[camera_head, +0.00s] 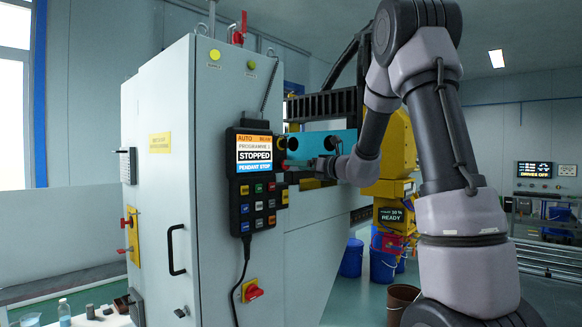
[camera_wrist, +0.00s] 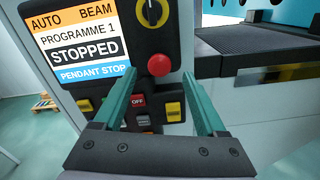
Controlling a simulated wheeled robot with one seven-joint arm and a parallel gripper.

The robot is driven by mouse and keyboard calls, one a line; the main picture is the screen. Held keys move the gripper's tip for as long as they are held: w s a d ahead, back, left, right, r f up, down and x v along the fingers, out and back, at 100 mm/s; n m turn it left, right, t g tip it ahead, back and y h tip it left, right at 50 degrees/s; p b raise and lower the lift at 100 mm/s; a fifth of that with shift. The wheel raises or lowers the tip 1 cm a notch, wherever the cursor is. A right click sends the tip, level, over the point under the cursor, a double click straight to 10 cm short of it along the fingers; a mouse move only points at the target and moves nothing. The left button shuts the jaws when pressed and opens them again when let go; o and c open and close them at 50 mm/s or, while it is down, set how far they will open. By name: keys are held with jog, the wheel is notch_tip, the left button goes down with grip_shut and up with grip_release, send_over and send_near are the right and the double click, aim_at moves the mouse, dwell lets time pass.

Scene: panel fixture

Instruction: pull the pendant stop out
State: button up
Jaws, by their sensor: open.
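The pendant (camera_head: 255,180) is a dark panel hung on the grey cabinet's face. Its screen (camera_wrist: 78,45) reads "STOPPED" and "PENDANT STOP". The pendant stop is a round red button (camera_wrist: 159,65) below a yellow-marked knob (camera_wrist: 152,12), right of the screen in the wrist view. My gripper (camera_wrist: 160,72) is open, its two teal fingers pointing at the pendant with the red button between their tips in the picture. I cannot tell whether the tips reach around it. In the head view my gripper (camera_head: 292,163) is at the pendant's right edge, largely covering the stop.
Coloured keys (camera_wrist: 138,103) lie under the stop, seen between and beside the fingers. A black ribbed ledge (camera_wrist: 250,50) is close on the right. The cabinet (camera_head: 165,190) has a black handle (camera_head: 176,249) and a red-yellow switch (camera_head: 251,290). A cable hangs below the pendant.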

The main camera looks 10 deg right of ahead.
jog(key=x, duration=0.3)
jog(key=shift+w+a, duration=0.15)
jog(key=shift+w, duration=0.05)
grip_shut()
jog(key=shift+v, duration=0.85)
grip_release()
jog(key=shift+s, duration=0.1)
